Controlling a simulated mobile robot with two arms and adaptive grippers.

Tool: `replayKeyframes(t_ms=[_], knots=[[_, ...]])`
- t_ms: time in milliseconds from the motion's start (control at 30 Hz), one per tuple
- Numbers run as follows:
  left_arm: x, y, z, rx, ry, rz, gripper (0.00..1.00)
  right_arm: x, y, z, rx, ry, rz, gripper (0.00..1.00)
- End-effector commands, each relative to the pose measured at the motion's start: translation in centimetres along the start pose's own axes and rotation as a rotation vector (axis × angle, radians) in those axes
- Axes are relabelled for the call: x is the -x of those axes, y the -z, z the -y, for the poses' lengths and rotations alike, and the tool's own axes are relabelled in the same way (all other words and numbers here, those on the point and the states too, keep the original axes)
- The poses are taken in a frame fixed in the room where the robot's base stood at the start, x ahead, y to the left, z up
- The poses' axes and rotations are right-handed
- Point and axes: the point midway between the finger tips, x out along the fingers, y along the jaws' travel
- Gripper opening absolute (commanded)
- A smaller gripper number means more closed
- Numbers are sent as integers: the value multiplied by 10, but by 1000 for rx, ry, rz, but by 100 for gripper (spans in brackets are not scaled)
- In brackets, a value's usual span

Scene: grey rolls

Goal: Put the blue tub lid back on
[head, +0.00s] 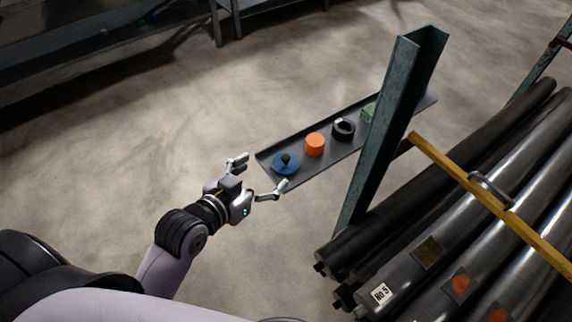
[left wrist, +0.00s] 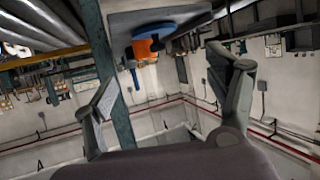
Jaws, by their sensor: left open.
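The blue lid (head: 286,166), a round disc with a dark knob, is at the near left end of a narrow grey shelf (head: 322,164). I cannot tell whether anything is under it. My left gripper (head: 263,172) is open and empty, just left of the lid, its fingers spread towards the shelf end. In the left wrist view the open fingers (left wrist: 168,85) show at both sides, and a blue edge (left wrist: 152,30) shows near the top between them. My right gripper is not in view.
An orange cylinder (head: 314,145), a black ring-like thing (head: 343,130) and a green thing (head: 367,113), partly hidden by the post, stand farther along the shelf. A green-grey steel post (head: 385,135) rises at the shelf. Dark rolls (head: 440,240) fill the right. Floor at left is clear.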

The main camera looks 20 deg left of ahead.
Motion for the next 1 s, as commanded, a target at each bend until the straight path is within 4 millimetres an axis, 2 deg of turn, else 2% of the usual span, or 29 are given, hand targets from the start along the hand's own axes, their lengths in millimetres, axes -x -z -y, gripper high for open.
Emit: replayKeyframes(t_ms=[100, 200, 467, 700, 800, 1000], knots=[[-25, 2, 0, 2, 0, -3, 79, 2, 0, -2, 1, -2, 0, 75], [-39, 2, 0, 1, 1, -2, 79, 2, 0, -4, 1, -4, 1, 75], [-58, 2, -1, 2, 0, -1, 79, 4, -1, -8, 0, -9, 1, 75], [-94, 2, -4, -1, 1, -2, 79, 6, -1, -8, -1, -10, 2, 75], [-100, 2, -4, -1, 1, -2, 79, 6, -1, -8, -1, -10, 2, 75], [-101, 2, -4, -1, 0, -1, 79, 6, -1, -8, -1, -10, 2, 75]])
